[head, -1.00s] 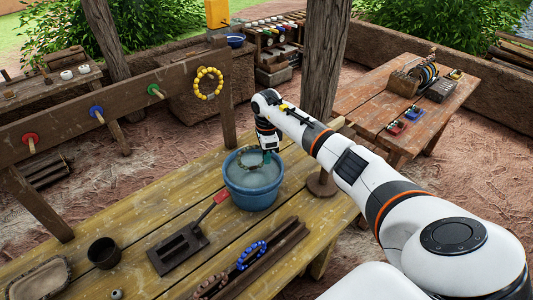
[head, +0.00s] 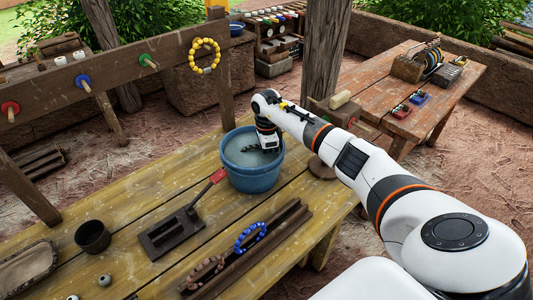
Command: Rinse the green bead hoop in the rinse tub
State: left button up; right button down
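The blue rinse tub (head: 252,178) stands on the wooden table and holds greyish water. My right gripper (head: 267,143) points down inside the tub at its far right side; its fingertips are hidden, so I cannot see its opening. A dark, beaded piece (head: 251,149), apparently part of the green bead hoop, shows in the tub just left of the gripper. Its colour is hard to make out, and the rest of it is hidden. My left gripper is not in view.
A blue bead hoop (head: 250,237) and a brownish one (head: 204,272) lie on a wooden rack (head: 268,243). A yellow hoop (head: 205,55) hangs on the rail behind. A red-handled tool (head: 172,232) and a dark cup (head: 93,236) are left of the tub.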

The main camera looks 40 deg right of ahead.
jog(key=shift+r, duration=0.3)
dwell(0.6)
jog(key=shift+f, duration=0.2)
jog(key=shift+f+b, duration=0.25)
jog(key=shift+b, duration=0.15)
jog(key=shift+r, duration=0.5)
dwell(0.3)
jog(key=shift+f, duration=0.25)
jog(key=shift+f+b, duration=0.25)
jog(key=shift+b, duration=0.05)
jog(key=shift+r, duration=0.45)
dwell(0.5)
jog(key=shift+f, duration=0.2)
jog(key=shift+f, duration=0.25)
